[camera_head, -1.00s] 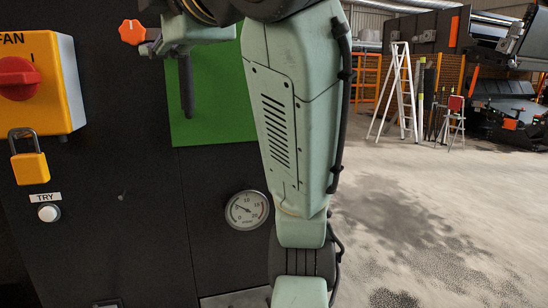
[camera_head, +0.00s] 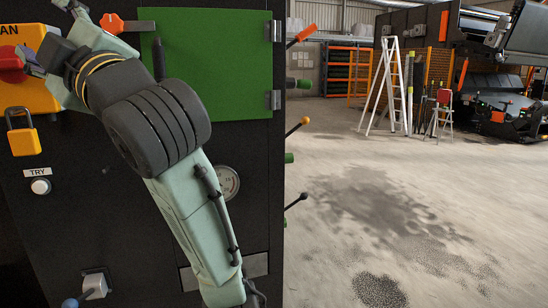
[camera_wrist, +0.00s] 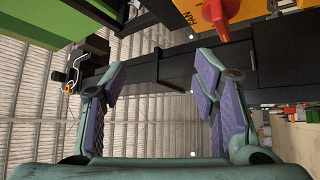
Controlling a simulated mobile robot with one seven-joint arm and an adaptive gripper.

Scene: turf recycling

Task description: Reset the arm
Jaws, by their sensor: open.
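My gripper (camera_wrist: 160,100) is open and empty in the wrist view, with its purple-padded fingers spread apart. In the head view my gripper is at the upper left, in front of the yellow fan switch box (camera_head: 38,98), and my arm bends across the dark cabinet below it. The red switch knob (camera_head: 12,65) is partly hidden behind the gripper. It also shows in the wrist view (camera_wrist: 218,15), beyond the fingers. I cannot tell whether a finger touches the box.
A yellow padlock (camera_head: 24,141) hangs under the box, above a white TRY button (camera_head: 40,187). An orange-knobbed lever (camera_head: 112,24) and a green panel (camera_head: 225,60) are close to the arm. Levers stick out from the cabinet's right side. The floor at right is open, with a stepladder (camera_head: 393,85) beyond.

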